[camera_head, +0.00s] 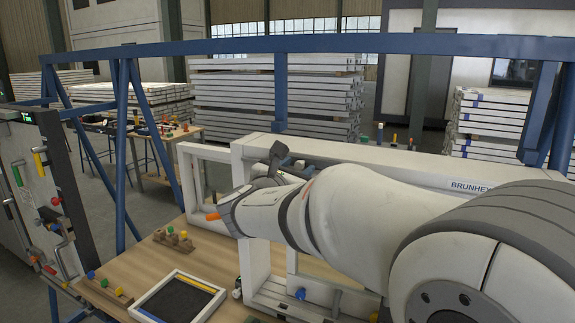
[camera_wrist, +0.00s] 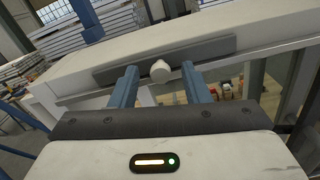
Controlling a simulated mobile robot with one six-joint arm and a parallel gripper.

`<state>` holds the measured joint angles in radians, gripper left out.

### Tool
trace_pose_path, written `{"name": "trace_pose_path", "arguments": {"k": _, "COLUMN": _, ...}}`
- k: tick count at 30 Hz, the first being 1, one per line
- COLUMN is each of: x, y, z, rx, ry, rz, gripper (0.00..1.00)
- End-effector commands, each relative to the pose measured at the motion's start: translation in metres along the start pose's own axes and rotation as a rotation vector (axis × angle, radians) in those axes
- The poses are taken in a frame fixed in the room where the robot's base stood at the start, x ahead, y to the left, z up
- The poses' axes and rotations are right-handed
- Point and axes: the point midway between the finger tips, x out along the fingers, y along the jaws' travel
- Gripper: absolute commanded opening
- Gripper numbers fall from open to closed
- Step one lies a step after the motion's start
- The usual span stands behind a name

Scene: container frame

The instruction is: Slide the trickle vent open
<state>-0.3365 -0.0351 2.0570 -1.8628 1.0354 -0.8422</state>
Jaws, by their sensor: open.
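The trickle vent is a long dark grey bar (camera_wrist: 208,49) on the face of the white frame, with a pale round knob (camera_wrist: 160,71) standing out near its middle in the wrist view. My gripper (camera_wrist: 159,78) is open, its two blue fingers pointing at the bar. The knob shows between the fingertips, with space on both sides, nearer the left finger's line than touching it; contact is not visible. In the head view my arm reaches across the white frame (camera_head: 405,160) and hides the vent.
A wooden bench (camera_head: 150,262) holds a black tray (camera_head: 178,298) and small coloured pegs. A blue metal rail (camera_head: 330,44) crosses above the frame. A panel with coloured handles (camera_head: 40,190) stands at left. Stacked white profiles (camera_head: 275,95) lie behind.

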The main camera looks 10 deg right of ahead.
Motion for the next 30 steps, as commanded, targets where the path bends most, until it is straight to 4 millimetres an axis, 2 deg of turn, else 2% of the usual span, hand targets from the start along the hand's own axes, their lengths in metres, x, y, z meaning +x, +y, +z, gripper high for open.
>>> {"name": "trace_pose_path", "arguments": {"k": 9, "x": 0.0032, "y": 0.0003, "z": -0.0003, "rx": 0.001, "ry": 0.001, "rz": 0.001, "gripper": 0.43}}
{"name": "trace_pose_path", "arguments": {"k": 24, "x": 0.0026, "y": 0.0008, "z": -0.0002, "rx": 0.001, "ry": 0.001, "rz": 0.002, "gripper": 0.02}}
{"name": "trace_pose_path", "arguments": {"k": 30, "x": 0.0025, "y": 0.0011, "z": -0.0001, "rx": 0.001, "ry": 0.0, "rz": 0.003, "gripper": 0.0}}
